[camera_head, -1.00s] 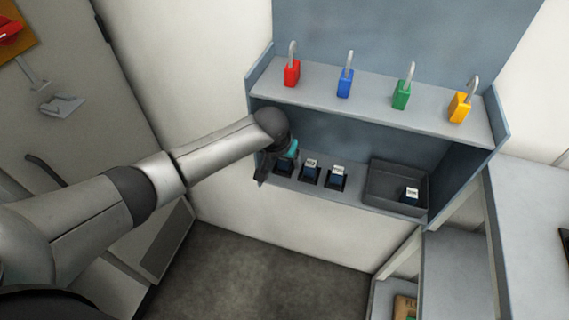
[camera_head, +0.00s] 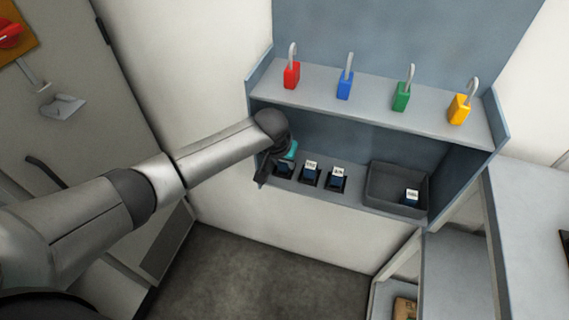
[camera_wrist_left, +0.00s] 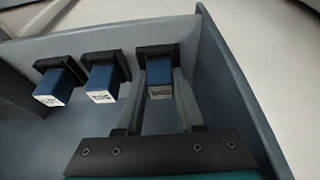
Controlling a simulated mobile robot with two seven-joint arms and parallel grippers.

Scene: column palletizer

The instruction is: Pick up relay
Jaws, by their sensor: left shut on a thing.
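Three blue relays with white labels sit in black sockets on the lower shelf of a grey-blue cabinet. In the left wrist view, my left gripper (camera_wrist_left: 160,88) is shut on the relay (camera_wrist_left: 160,72) nearest the cabinet's side wall, with one finger on each side. That relay still sits at its black socket. In the head view, my left gripper (camera_head: 268,168) is at the left end of the shelf and partly hides this relay. The middle relay (camera_head: 310,174) and right relay (camera_head: 337,179) stand beside it. My right gripper is out of view.
A dark grey bin (camera_head: 384,200) at the shelf's right end holds another relay (camera_head: 411,197). The upper shelf carries red (camera_head: 291,75), blue (camera_head: 344,85), green (camera_head: 401,96) and yellow (camera_head: 459,109) padlocks. The cabinet's side wall (camera_wrist_left: 235,85) is close to the gripper.

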